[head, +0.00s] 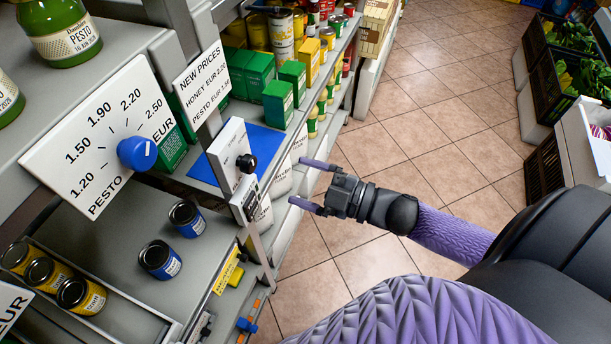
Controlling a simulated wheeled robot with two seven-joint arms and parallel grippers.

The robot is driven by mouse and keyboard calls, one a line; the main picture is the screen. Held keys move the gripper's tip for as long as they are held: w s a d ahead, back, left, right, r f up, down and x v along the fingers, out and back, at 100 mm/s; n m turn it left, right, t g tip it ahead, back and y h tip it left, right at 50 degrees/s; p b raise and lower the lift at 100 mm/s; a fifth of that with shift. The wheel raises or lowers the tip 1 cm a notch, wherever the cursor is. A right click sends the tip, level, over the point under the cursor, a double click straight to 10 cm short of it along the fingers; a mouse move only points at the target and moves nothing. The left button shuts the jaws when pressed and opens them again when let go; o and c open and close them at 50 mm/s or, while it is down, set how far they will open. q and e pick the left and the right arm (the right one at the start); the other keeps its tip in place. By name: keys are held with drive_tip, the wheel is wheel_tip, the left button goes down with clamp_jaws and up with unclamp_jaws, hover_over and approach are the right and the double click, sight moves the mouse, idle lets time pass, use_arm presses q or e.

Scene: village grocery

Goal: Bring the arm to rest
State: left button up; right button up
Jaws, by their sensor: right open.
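My right gripper (311,184) is open and empty, with its two purple fingers apart. It hangs over the aisle in front of the shelf edge, with the tiled floor below it. The white box (228,148) with a dark knob stands on the shelf just left of the fingertips, apart from them. My right arm (448,234) comes in from the lower right. My left gripper is not in view.
A price dial board (78,150) with a blue knob (137,153) is at the left. Dark blue cans (160,260) and green boxes (279,104) stand on the shelves. Vegetable crates (545,85) are at the right. The tiled floor (425,125) between is clear.

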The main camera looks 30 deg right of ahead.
idle(0.3)
drive_tip(key=s+d+f+m+g+h+b, duration=0.1)
drive_tip(key=s+d+f+m+g+h, duration=0.15)
drive_tip(key=f, duration=0.65)
drive_tip(key=s+d+f+m+g+h+b, duration=0.15)
drive_tip(key=s+f+m+h, duration=0.25)
drive_tip(key=f, duration=0.5)
drive_tip(key=s+d+f+m+g+h+b, duration=0.1)
drive_tip(key=s+d+f+m+h, duration=0.2)
drive_tip(key=f, duration=0.7)
drive_tip(key=s+a+f+m+g, duration=0.1)
drive_tip(key=s+a+f+g, duration=0.1)
drive_tip(key=s, duration=0.4)
drive_tip(key=s+a+f+m+g+h, duration=0.1)
drive_tip(key=s+a+f+m+g, duration=0.1)
drive_tip(key=s+f, duration=0.3)
drive_tip(key=s+a+f+m+g+b, duration=0.1)
drive_tip(key=s+a+f+g, duration=0.1)
drive_tip(key=s, duration=0.7)
drive_tip(key=f+g, duration=0.1)
drive_tip(key=g, duration=0.1)
drive_tip(key=shift+s+a+f+g+h, duration=0.25)
drive_tip(key=shift+a+g+h, duration=0.05)
drive_tip(key=shift+a+h, duration=0.1)
drive_tip(key=shift+w+m, duration=0.1)
drive_tip(key=shift+m, duration=0.15)
drive_tip(key=shift+c, duration=0.2)
